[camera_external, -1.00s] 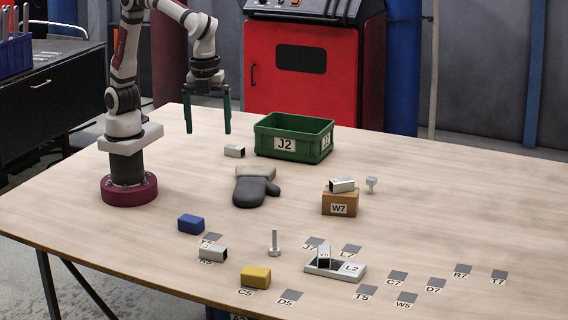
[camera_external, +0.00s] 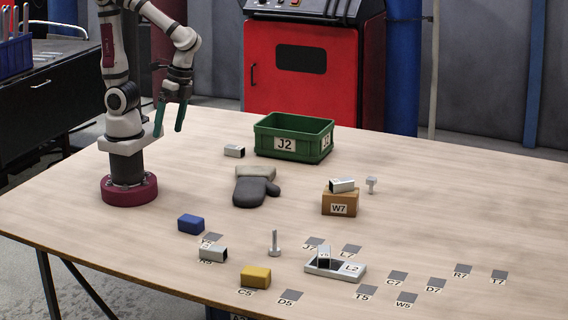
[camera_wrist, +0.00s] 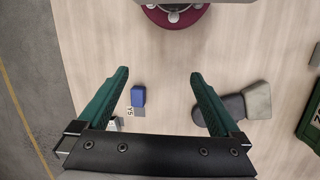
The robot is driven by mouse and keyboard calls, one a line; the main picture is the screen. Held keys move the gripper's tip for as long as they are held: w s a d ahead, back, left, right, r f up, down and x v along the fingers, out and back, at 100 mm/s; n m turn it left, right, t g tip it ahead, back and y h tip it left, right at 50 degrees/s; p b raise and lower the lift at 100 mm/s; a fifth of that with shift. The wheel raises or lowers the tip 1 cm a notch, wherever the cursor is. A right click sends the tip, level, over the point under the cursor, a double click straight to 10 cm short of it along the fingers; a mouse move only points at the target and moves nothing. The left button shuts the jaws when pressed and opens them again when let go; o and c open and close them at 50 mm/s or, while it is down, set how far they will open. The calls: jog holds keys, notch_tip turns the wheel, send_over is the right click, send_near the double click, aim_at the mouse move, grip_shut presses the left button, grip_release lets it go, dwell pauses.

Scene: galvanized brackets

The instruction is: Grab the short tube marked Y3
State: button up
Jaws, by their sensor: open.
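Several short grey metal tubes are in the external view; no Y3 mark is clearly legible on any. One tube (camera_external: 324,257) stands in a pale tray (camera_external: 350,272) labelled L2 and bears a small mark I cannot read surely. Another tube (camera_external: 342,185) lies on the brown W7 box (camera_external: 334,208). My gripper (camera_external: 170,128) is open and empty above the table near my base, far from the tray. Its fingers also show in the wrist view (camera_wrist: 160,78).
The green J2 bin (camera_external: 267,152) stands at the back. A grey glove (camera_external: 253,191), a blue block (camera_external: 191,224), a yellow block (camera_external: 256,276), an upright bolt (camera_external: 274,245) and a small T-shaped piece (camera_external: 371,184) are on the table. Labelled dark squares lie front right.

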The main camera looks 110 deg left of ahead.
jog(key=w+d+f+n+g+h, duration=0.1)
jog(key=w+d+f+n+h, duration=0.15)
jog(key=w+n, duration=0.2)
jog(key=w+d+f+n+h, duration=0.2)
jog(key=w+n+h, duration=0.2)
jog(key=w, duration=0.1)
jog(key=n+t+h, duration=0.5)
jog(key=n+h, duration=0.1)
jog(key=n, duration=0.6)
send_near(215, 245)
jog(key=shift+y, duration=0.25)
jog(key=x, duration=0.9)
jog(key=shift+d+f, duration=0.1)
jog(key=shift+d, duration=0.25)
jog(key=c, duration=1.3)
